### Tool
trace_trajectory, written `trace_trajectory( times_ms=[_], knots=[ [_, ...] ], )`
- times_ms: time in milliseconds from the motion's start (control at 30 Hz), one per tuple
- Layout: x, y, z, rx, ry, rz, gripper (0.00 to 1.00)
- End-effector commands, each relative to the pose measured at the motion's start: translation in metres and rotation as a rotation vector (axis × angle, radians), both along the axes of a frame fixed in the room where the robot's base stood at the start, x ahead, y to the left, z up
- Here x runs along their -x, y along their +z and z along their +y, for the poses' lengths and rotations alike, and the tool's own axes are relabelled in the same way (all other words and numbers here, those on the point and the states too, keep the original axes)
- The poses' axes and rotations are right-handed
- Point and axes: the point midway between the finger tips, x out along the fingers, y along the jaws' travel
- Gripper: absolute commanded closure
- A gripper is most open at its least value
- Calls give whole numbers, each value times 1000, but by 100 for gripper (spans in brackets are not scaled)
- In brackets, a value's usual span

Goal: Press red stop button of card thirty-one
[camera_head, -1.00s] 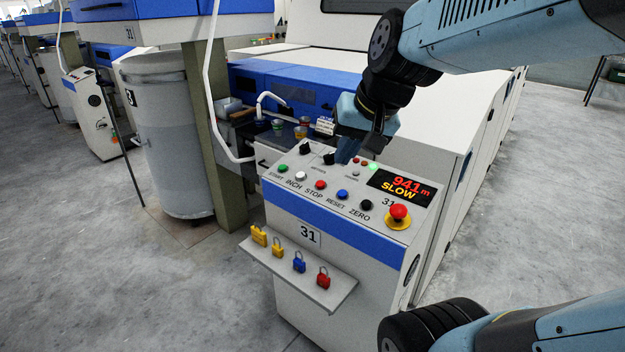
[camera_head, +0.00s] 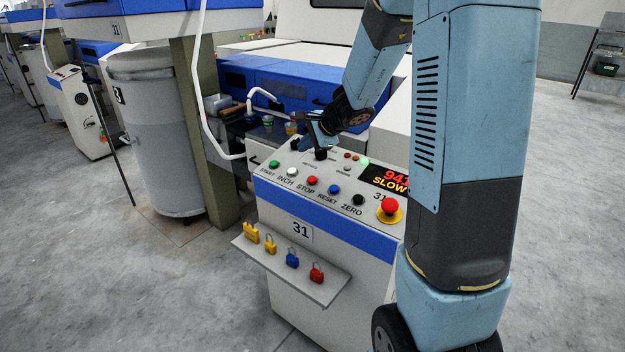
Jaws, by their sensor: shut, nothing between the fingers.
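The control console of card thirty-one (camera_head: 330,238) stands upright at the centre, marked 31. Its red STOP button (camera_head: 311,180) sits in the front row, between the white INCH button (camera_head: 291,172) and the blue RESET button (camera_head: 334,189). A larger red mushroom button (camera_head: 390,205) on a yellow ring is at the right. My gripper (camera_head: 312,142) is shut and empty over the back of the panel, behind the STOP button and apart from it. It overlaps the dark knobs there; whether it touches one I cannot tell.
A shelf (camera_head: 290,272) with yellow, blue and red padlocks (camera_head: 316,272) juts from the console front. A green post (camera_head: 207,130) and grey can (camera_head: 155,140) stand left. My arm hides the console's right side and part of the display (camera_head: 388,178).

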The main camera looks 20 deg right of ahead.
Motion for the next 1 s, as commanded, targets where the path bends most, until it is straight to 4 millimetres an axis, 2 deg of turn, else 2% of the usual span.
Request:
trace_trajectory(
  times_ms=[67, 200, 667, 1000],
  knots=[
    [-8, -11, -5, -19, -39, 15, 100],
    [-14, -17, -9, -34, -72, 24, 100],
    [-15, -22, -9, -36, -75, 26, 100],
    [-20, -56, -16, -37, -73, 28, 100]
  ],
)
